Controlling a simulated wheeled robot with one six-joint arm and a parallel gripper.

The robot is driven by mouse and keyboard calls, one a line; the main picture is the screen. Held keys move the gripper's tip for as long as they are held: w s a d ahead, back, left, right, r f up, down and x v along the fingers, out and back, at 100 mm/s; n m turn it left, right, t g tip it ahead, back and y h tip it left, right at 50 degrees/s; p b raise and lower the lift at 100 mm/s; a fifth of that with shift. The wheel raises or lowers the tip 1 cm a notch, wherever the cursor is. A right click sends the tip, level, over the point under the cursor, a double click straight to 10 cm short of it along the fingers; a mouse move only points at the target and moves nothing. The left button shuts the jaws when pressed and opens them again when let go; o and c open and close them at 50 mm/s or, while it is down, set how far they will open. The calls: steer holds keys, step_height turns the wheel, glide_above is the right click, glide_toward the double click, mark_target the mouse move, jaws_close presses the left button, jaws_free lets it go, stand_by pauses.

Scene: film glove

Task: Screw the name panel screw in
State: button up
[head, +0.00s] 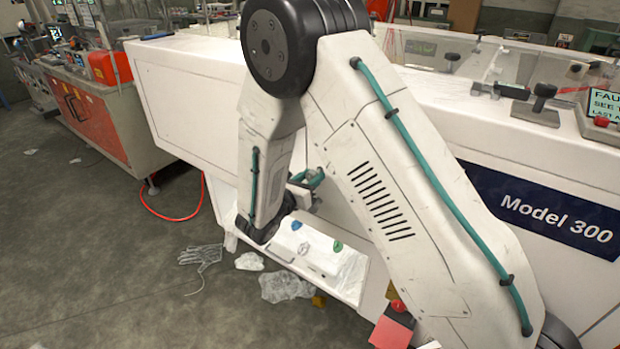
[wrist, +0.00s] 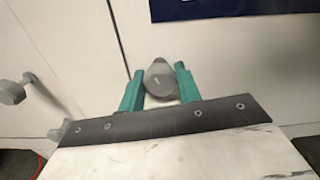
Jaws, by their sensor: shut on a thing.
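My gripper (wrist: 159,72) has two teal fingers, shut on a grey rounded screw knob (wrist: 160,82) in front of the white machine face. Whether the knob's shaft sits in the face is hidden behind the knob. The dark blue name panel is at the top edge of the wrist view (wrist: 222,8), above the gripper. In the head view it reads "Model 300" (head: 555,218) on the white machine at right. My gripper shows small in the head view (head: 309,178), partly hidden by my arm.
A second grey knob (wrist: 14,91) sticks out of the white face at left in the wrist view. A low white shelf (head: 345,285) with small coloured items is below my gripper. Crumpled plastic (head: 285,287) and a clear glove (head: 202,256) lie on the floor.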

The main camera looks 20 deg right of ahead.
steer(key=m, duration=0.4)
steer(key=o, duration=1)
steer(key=shift+c, duration=0.2)
steer(key=v, duration=0.8)
